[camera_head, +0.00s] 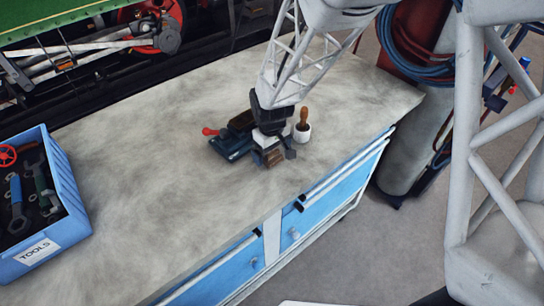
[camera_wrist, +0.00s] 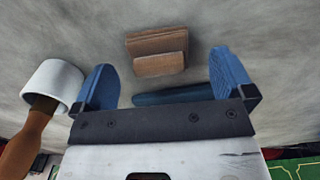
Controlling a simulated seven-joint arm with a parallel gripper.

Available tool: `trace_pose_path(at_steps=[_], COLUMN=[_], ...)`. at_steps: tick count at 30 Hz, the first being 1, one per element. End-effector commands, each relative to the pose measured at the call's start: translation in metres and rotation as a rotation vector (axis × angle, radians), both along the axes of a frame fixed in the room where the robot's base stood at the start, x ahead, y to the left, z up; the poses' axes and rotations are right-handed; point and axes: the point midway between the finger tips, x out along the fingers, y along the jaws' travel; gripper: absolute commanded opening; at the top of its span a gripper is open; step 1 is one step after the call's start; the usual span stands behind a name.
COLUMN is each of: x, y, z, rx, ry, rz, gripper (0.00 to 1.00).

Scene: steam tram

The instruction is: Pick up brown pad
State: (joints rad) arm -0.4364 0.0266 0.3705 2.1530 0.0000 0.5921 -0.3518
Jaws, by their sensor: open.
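The brown pad (camera_wrist: 158,50) lies on the grey worktop in the wrist view, with a stepped, two-layer shape. It is ahead of my gripper (camera_wrist: 165,78), whose two blue fingers are spread apart with nothing held between them. In the head view the brown pad (camera_head: 268,158) shows just below my gripper (camera_head: 272,144), partly hidden by it. I cannot tell the exact height of the fingers above the worktop.
A white cup (camera_head: 302,133) with a brown wooden handle stands close to the right. A dark blue device (camera_head: 230,147) with a red knob lies close to the left. A blue tool crate (camera_head: 62,180) is far left. The front worktop is clear.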

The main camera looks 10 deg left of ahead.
Motion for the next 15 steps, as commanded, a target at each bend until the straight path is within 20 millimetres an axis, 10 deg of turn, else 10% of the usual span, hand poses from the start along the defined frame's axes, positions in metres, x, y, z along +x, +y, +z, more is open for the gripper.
trace_pose_path(at_steps=[15], x=[0.0], y=[0.0], z=[-0.019], rx=[0.001], ry=[-0.001], rz=[0.0], gripper=[1.0])
